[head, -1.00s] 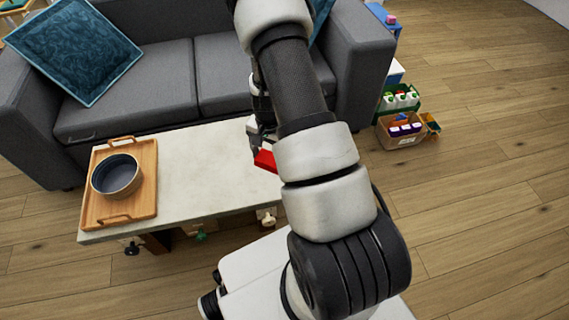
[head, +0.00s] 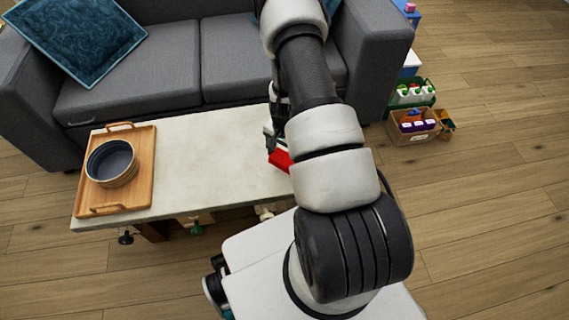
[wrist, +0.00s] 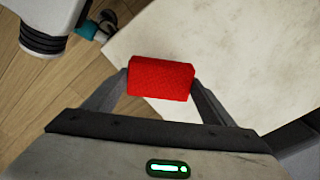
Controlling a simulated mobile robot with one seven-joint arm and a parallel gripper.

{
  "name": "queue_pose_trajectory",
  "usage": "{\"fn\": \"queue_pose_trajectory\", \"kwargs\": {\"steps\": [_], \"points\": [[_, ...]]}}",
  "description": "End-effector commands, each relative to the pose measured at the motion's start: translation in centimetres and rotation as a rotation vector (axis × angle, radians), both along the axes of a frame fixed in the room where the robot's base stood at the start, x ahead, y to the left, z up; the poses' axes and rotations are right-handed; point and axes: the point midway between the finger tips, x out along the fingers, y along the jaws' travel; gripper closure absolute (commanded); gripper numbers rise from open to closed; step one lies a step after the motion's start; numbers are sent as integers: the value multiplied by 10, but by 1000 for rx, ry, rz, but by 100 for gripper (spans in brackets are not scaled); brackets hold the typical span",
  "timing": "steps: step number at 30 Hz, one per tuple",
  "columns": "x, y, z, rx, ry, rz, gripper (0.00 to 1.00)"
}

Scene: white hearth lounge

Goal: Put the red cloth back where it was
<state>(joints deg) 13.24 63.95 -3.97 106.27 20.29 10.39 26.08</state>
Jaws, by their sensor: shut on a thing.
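The red cloth (wrist: 160,78) is a small folded bundle between the two fingers of my gripper (wrist: 158,84) in the wrist view. My gripper is shut on it. In the head view the red cloth (head: 281,160) shows in part beside my arm, over the right part of the pale table (head: 205,160). My arm hides the rest of it and most of my gripper (head: 275,143). I cannot tell whether the cloth touches the table top.
A wooden tray (head: 139,178) with a dark bowl (head: 112,163) stands on the table's left end. The middle of the table is bare. A grey sofa (head: 165,85) stands behind. Crates of bottles (head: 412,125) stand on the floor at right.

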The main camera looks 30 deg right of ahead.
Motion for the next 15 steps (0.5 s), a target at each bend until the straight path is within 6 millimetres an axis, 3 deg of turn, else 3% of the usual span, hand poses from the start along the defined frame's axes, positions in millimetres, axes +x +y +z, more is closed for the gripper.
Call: {"fn": "queue_pose_trajectory", "kwargs": {"steps": [7, 15], "points": [[-1, 0, -34, 1, 3, 0, 40], [0, 0, -36, 0, 1, 0, 40]]}}
